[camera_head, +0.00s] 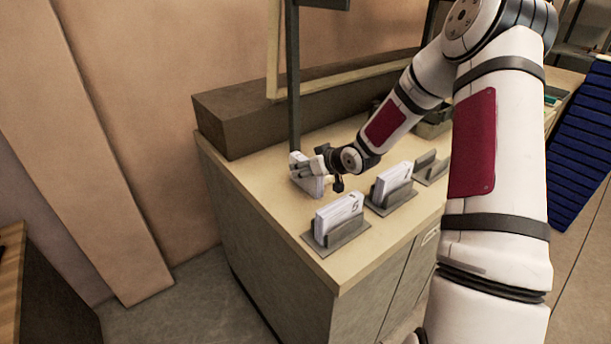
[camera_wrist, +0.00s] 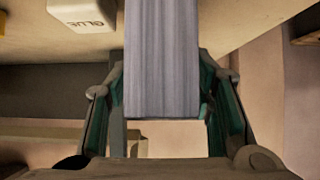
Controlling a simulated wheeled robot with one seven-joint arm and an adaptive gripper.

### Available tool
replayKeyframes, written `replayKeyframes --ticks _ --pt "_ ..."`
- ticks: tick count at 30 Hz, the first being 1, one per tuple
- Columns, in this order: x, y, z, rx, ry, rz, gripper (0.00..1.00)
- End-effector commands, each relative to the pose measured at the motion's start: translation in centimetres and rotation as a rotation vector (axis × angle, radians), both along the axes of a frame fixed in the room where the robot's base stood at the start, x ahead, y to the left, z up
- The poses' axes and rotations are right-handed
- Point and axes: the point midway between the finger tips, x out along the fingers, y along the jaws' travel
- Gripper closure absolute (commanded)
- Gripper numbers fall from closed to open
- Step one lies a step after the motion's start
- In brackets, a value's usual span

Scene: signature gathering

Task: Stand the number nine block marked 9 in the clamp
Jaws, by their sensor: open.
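My gripper (camera_head: 316,166) is at the far-left part of the counter. It is beside a pale paper-like block (camera_head: 308,184) that partly shows below it. In the wrist view, my gripper (camera_wrist: 160,92) has its fingers open on both sides of a pale, finely layered block (camera_wrist: 162,60). No number shows on this block, so I cannot tell if it is the 9. A grey clamp (camera_head: 436,176) at the right of the row looks empty. A pale block (camera_head: 340,213) with a dark mark stands in the nearest clamp (camera_head: 346,238).
Another pale block (camera_head: 393,178) stands in the middle clamp (camera_head: 392,205). A dark post (camera_head: 293,80) rises close behind my gripper. A white item marked GLUE (camera_wrist: 85,14) shows in the wrist view. The counter's front edge is close to the clamps.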

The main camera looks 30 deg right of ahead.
Motion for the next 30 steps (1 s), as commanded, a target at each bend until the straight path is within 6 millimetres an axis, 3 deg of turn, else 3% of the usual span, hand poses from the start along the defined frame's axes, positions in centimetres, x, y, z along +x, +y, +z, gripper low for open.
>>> replayKeyframes --ticks 7,13,23,30 --pt "0.1 -0.1 0.3 -0.003 -0.006 -0.001 0.54" --pt "0.1 -0.1 0.4 -0.004 -0.007 0.0 0.99" --pt "0.2 -0.1 0.7 -0.003 -0.01 0.0 1.0" --pt "0.2 -0.2 4.0 -0.006 -0.013 -0.002 1.0"
